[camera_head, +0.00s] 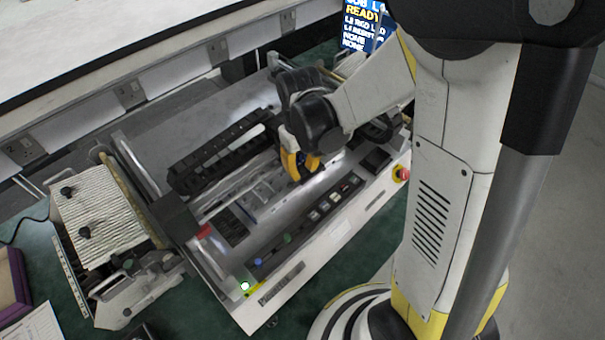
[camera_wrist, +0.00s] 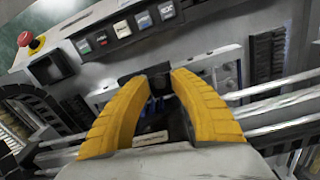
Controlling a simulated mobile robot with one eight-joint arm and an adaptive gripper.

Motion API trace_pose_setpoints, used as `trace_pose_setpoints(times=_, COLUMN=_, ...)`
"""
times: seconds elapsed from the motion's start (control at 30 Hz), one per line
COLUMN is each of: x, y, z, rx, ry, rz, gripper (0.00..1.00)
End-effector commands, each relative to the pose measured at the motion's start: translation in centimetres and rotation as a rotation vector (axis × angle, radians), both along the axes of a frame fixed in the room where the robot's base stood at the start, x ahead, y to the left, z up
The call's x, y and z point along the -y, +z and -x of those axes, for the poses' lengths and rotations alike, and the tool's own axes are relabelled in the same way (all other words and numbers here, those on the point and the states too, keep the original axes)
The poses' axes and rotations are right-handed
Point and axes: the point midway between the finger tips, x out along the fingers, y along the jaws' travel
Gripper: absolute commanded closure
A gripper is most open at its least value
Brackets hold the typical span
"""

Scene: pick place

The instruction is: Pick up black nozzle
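My gripper (camera_head: 300,168) has two yellow fingers and points down over the middle of the grey machine. In the wrist view the curved fingers of my gripper (camera_wrist: 160,76) have a narrow gap between their tips. A small black part (camera_wrist: 158,83) shows at that gap, partly hidden by the fingers. It may be the black nozzle, but its shape is unclear. I cannot tell whether the fingers touch it or it lies behind them.
The machine's front panel has a row of buttons (camera_wrist: 122,29) and a red stop knob (camera_head: 401,174). A long black ridged rack (camera_head: 222,153) lies left of my gripper. Metal rails (camera_wrist: 280,88) cross the machine bed. A lit screen (camera_head: 364,24) stands behind.

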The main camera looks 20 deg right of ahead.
Motion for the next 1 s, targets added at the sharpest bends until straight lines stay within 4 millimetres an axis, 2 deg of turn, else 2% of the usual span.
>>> trace_pose_setpoints(times=0.1, x=0.0, y=-1.0, z=0.0, rx=0.0, ry=0.0, rz=0.0, gripper=0.73)
trace_pose_setpoints(times=0.3, x=0.0, y=-0.9, z=0.0, rx=0.0, ry=0.0, rz=0.0, gripper=0.73)
trace_pose_setpoints(times=0.33, x=0.0, y=-0.9, z=0.0, rx=0.0, ry=0.0, rz=0.0, gripper=0.77)
trace_pose_setpoints(times=0.4, x=0.0, y=-0.9, z=0.0, rx=0.0, ry=0.0, rz=0.0, gripper=0.99)
trace_pose_setpoints(times=0.43, x=0.0, y=-0.9, z=0.0, rx=0.0, ry=0.0, rz=0.0, gripper=1.0)
trace_pose_setpoints(times=0.8, x=0.0, y=-0.8, z=0.0, rx=0.0, ry=0.0, rz=0.0, gripper=1.0)
trace_pose_setpoints(times=1.0, x=0.0, y=0.9, z=0.0, rx=0.0, ry=0.0, rz=0.0, gripper=1.0)
